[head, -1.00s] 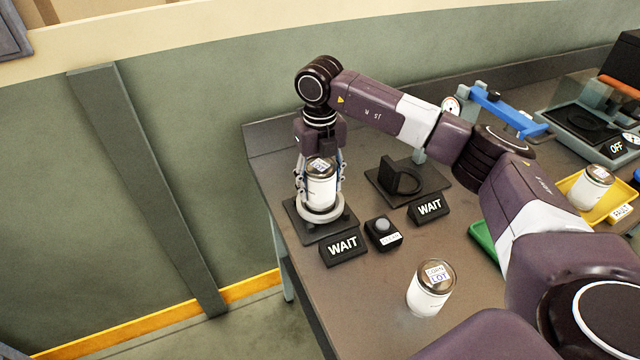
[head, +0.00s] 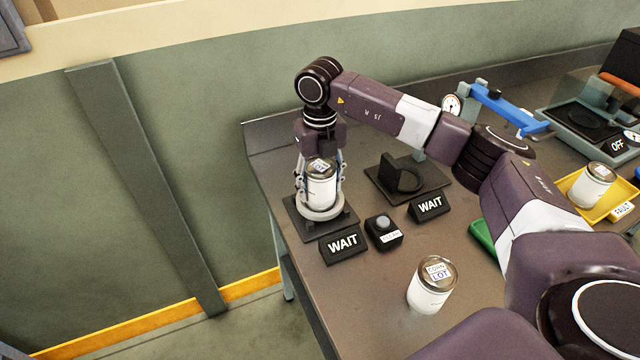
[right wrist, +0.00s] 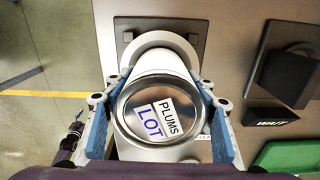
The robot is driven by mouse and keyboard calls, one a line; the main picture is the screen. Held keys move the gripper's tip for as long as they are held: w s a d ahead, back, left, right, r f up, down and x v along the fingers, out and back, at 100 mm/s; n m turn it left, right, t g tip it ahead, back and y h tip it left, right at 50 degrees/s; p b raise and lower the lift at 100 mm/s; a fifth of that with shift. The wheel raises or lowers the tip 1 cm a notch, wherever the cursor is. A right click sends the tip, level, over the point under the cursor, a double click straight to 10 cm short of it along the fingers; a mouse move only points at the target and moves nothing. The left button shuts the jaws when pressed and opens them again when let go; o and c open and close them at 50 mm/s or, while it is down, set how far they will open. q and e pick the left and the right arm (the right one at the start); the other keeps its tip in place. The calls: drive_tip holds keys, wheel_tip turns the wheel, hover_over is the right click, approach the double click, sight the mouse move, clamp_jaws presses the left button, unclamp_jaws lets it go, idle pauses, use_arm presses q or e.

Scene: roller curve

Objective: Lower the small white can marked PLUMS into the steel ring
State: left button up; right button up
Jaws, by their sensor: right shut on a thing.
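The small white can marked PLUMS (head: 320,190) is upright in my right gripper (head: 321,176), whose fingers are shut on its two sides. The steel ring (head: 322,215) sits on a dark square base at the table's left end. The can's lower end is at the ring, and the ring's front rim shows below it; I cannot tell how deep it sits. In the right wrist view the can's lid (right wrist: 158,118) reads PLUMS LOT, and part of the pale ring (right wrist: 165,40) shows beyond the can. My left gripper is not in view.
Two WAIT signs (head: 343,244) and a black button box (head: 383,232) stand close to the ring's base. A black fixture (head: 405,178) is to the right. Another white can (head: 431,286) stands in front. A yellow tray (head: 577,190) holds a can at the right.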

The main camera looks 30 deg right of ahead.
sight(320, 166)
drive_tip(key=shift+f+b, duration=0.55)
drive_tip(key=shift+f, duration=0.25)
idle(0.9)
drive_tip(key=shift+s+f, duration=0.1)
idle(1.6)
drive_tip(key=o, duration=1.6)
drive_tip(key=shift+o, duration=0.7)
drive_tip(key=o, duration=0.4)
drive_tip(key=shift+o, duration=0.2)
drive_tip(key=shift+r+p, duration=2.8)
drive_tip(key=shift+r, duration=1.8)
drive_tip(key=shift+f, duration=0.1)
